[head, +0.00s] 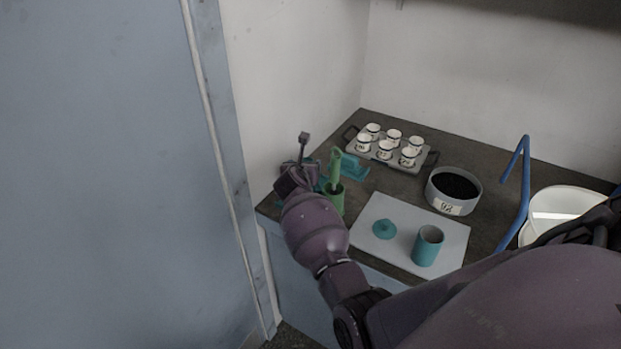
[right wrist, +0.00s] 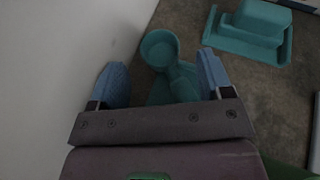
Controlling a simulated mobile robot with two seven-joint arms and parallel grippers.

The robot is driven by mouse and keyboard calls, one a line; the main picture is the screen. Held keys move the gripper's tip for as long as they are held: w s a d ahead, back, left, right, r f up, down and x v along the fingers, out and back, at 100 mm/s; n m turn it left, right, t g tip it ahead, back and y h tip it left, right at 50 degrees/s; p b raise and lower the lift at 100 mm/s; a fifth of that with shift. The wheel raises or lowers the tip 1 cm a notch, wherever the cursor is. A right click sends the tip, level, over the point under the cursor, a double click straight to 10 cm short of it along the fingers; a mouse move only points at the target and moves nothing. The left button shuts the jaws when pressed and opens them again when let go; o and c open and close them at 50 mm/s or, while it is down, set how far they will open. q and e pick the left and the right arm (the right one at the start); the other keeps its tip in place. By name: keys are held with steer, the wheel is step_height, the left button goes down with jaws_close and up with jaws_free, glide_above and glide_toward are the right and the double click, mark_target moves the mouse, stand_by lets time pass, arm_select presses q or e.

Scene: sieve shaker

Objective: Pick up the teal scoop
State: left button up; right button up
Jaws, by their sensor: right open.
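The teal scoop (right wrist: 158,46) shows in the right wrist view, its round bowl just beyond my fingertips. Its lower part runs down between the two fingers, with a teal piece around or under it that I cannot separate clearly. My right gripper (right wrist: 162,78) is open, its blue fingers on either side of the scoop with gaps visible. In the head view my right gripper (head: 298,172) is at the left end of the counter, by the wall, and mostly hides the scoop. My left gripper is in neither view.
A teal tray with a block (right wrist: 262,28) lies close by. A green cup (head: 335,200) with a green tool stands beside my gripper. A white mat (head: 382,247) holds a teal lid and teal jar. Small cups, a sieve (head: 453,203) and a blue handle (head: 524,190) are further right.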

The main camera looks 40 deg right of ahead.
steer(key=shift+w+d+f+b, duration=0.3)
steer(key=shift+w+d+f, duration=0.35)
steer(key=shift+d+f, duration=0.05)
steer(key=shift+w+d+r, duration=0.1)
steer(key=shift+w+d, duration=0.05)
steer(key=shift+w, duration=0.05)
steer(key=shift+c, duration=0.3)
steer(key=c, duration=1)
steer(key=shift+o, duration=0.2)
